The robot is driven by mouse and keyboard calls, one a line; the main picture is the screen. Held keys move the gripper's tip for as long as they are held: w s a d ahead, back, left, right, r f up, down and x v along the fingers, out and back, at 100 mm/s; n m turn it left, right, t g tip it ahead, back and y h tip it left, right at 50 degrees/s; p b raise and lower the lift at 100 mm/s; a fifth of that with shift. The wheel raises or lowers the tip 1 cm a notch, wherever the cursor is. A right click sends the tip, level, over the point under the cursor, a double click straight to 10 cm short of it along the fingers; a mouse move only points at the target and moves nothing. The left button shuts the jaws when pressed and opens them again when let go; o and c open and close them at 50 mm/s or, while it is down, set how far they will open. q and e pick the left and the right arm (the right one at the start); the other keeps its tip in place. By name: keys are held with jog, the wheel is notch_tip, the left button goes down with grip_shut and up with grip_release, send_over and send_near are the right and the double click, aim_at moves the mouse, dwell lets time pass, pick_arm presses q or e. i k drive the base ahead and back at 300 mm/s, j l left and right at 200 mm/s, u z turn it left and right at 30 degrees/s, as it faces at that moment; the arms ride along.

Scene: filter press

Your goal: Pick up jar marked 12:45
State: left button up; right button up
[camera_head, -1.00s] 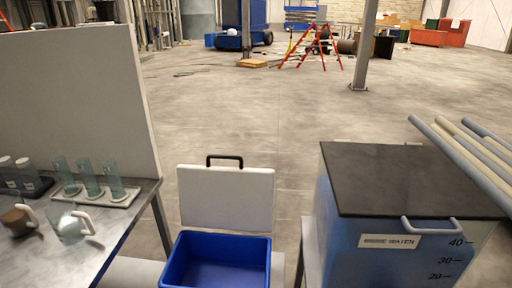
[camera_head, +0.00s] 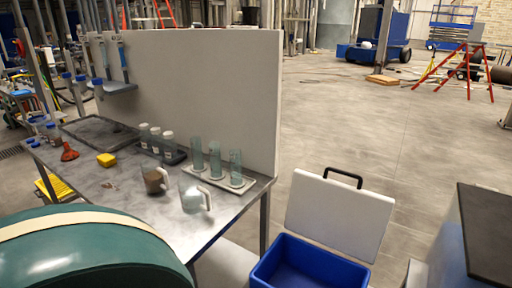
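Several small jars with white caps (camera_head: 155,139) stand in a dark rack on the metal table (camera_head: 120,200), in front of the white panel. Their markings are too small to read, so I cannot tell which one is marked 12:45. Neither of my grippers is in view.
Right of the jars, glass cylinders (camera_head: 215,162) stand on a pale tray, with a brown-filled jug (camera_head: 155,180) and a clear jug (camera_head: 194,198) in front. A yellow sponge-like block (camera_head: 106,160) and red funnel (camera_head: 69,152) lie left. A blue cooler (camera_head: 310,266) is open. A large green rounded body (camera_head: 90,255) fills the lower left.

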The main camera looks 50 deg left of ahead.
aim_at(53, 133)
jog(key=u, duration=2.9)
jog(key=i+j+u, duration=0.35)
jog(key=i, duration=0.55)
jog(key=i+u, duration=0.3)
jog(key=i, duration=0.6)
jog(key=i+z, duration=0.25)
jog(key=i, duration=0.2)
jog(key=i+j+z, duration=0.25)
jog(key=i, duration=0.2)
jog(key=i+j+z, duration=0.2)
jog(key=i, duration=0.25)
jog(key=i+j+z, duration=0.15)
jog(key=z, duration=0.3)
jog(key=i+j+z, duration=0.3)
jog(key=z, duration=0.2)
jog(key=i+j+z, duration=0.15)
jog(key=j+z, duration=0.15)
jog(key=z, duration=0.15)
jog(key=i+j+z, duration=0.1)
jog(key=j+z, duration=0.65)
jog(key=z, duration=0.15)
jog(key=i, duration=0.05)
